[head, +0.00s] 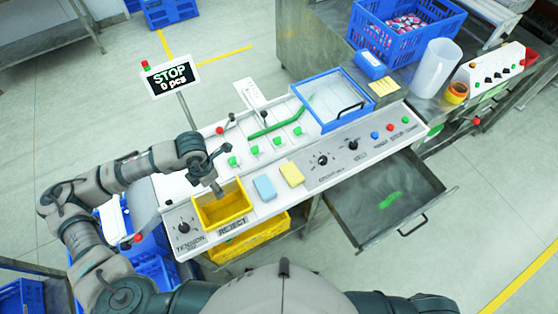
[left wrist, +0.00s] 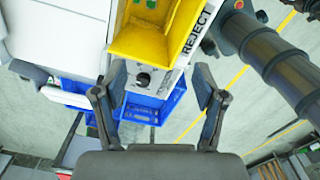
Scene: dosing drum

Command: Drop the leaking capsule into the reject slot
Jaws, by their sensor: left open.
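The yellow reject slot (head: 222,207) is an open bin set in the near left of the white machine, with a REJECT label in front. I cannot make out a leaking capsule. A green smear or object (head: 390,200) lies in the open metal drawer (head: 365,225); its nature is unclear. My right gripper is not in view.
Blue and yellow pads (head: 265,188) lie right of the slot. Several green pieces (head: 254,150) and a green bar (head: 277,124) sit behind. A clear-lidded blue frame (head: 332,97), knobs (head: 323,160) and a STOP display (head: 170,77) surround the panel. The open drawer juts out at the front right.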

